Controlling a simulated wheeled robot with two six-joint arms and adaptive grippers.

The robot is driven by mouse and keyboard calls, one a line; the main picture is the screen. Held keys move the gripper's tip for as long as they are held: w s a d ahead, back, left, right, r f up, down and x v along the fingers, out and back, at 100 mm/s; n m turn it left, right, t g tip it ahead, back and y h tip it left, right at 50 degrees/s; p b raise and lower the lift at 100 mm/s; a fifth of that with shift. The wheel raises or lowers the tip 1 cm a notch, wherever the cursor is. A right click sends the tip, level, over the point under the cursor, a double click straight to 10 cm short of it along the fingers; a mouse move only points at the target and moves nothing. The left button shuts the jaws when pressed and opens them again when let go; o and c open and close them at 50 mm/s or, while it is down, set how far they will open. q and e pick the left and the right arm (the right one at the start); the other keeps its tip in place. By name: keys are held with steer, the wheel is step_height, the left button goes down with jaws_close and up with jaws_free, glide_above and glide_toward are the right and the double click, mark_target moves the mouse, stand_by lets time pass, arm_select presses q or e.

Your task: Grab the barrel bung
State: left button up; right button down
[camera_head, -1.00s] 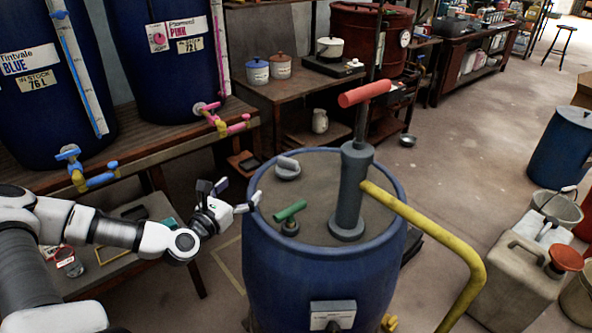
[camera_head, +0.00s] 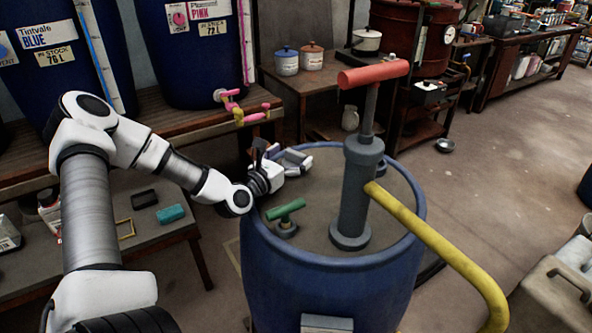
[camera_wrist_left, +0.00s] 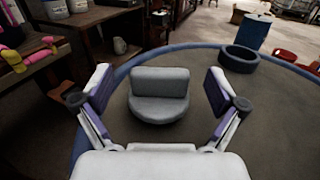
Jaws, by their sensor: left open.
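The barrel bung is a grey round plug with a raised flat grip on top. In the left wrist view the bung (camera_wrist_left: 158,95) sits upright on the barrel lid, between the spread fingers of my left gripper (camera_wrist_left: 160,92). The fingers are open, one on each side, with a gap to the bung. In the head view my left gripper (camera_head: 283,160) is over the far left part of the lid and largely hides the bung. The blue barrel (camera_head: 300,270) stands in front of me. My right gripper is not in view.
A grey pump (camera_head: 356,190) with a red handle (camera_head: 373,74) rises from the lid, and its yellow pipe (camera_head: 440,240) runs off to the right. A green-handled fitting (camera_head: 286,212) stands on the lid near the gripper. A bench (camera_head: 165,118) with vats is behind left.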

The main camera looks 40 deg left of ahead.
arm_select(q)
steer(key=shift+w, duration=0.95)
steer(key=shift+a+r, duration=0.1)
steer(key=c, duration=1.4)
